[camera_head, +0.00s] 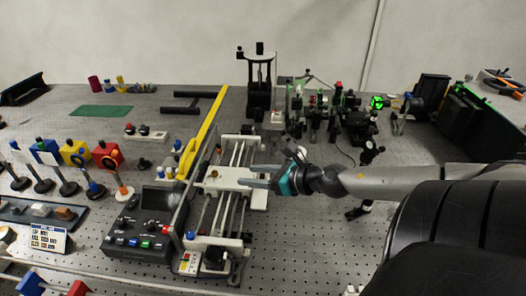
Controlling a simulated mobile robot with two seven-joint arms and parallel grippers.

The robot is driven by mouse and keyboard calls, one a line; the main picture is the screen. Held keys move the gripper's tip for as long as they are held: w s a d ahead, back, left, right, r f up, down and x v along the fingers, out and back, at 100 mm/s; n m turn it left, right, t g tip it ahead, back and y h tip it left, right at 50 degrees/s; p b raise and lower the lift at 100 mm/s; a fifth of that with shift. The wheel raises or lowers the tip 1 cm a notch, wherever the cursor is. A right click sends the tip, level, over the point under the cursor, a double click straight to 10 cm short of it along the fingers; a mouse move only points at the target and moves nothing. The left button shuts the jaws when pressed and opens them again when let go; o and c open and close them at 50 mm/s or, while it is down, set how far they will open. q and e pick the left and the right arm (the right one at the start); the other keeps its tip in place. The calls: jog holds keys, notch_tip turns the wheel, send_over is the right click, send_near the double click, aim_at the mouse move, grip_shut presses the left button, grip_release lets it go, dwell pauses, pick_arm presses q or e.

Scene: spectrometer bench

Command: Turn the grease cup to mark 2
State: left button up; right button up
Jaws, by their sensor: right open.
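My right gripper (256,179) reaches in from the right over the railed slide stage (228,212) in the middle of the bench. Its two grey fingers point left and are open, with nothing seen between them. They are above or close to the pale carriage plate (238,196); I cannot tell whether they touch it. I cannot make out for certain which part is the grease cup, and no mark 2 is readable at this size. My left gripper is not in view.
A control box (142,236) with a screen and coloured buttons stands left of the stage. A yellow bar (203,132) rises beside the stage. Optics on posts crowd the back right. Blue, yellow and red mounts (107,155) stand at left. Perforated bench at front right is mostly clear.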

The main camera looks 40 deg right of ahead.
jog(key=shift+p+v, duration=0.4)
jog(key=shift+v, duration=1.05)
